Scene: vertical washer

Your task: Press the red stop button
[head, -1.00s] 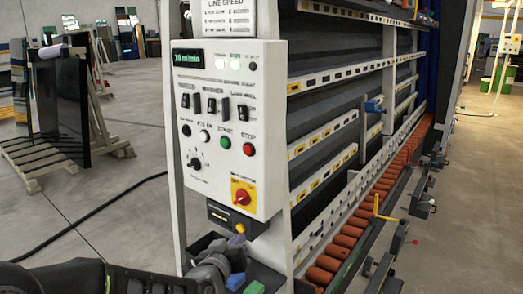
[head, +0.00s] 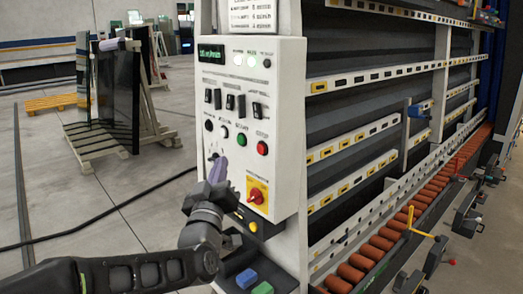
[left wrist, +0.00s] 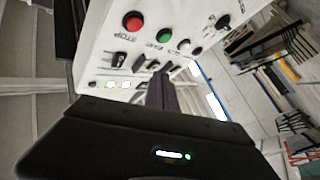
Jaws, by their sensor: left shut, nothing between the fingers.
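The red stop button (head: 262,148) is on the white control panel (head: 287,75), right of a green button (head: 241,139). In the left wrist view the red button (left wrist: 133,21) is at the top left, with the word STOP beside it. My left gripper (head: 217,168) is shut and empty, in front of the lower left of the panel. Its tip is left of and a little below the red button and apart from it in the picture. Its closed fingers show in the left wrist view (left wrist: 161,92). My right gripper is not in view.
A red and yellow rotary switch (head: 257,195) sits low on the panel. Black switches (head: 230,102) are above the buttons. A shelf under the panel holds a blue block (head: 247,278) and a green block (head: 262,288). The washer with orange rollers (head: 380,243) is on the right.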

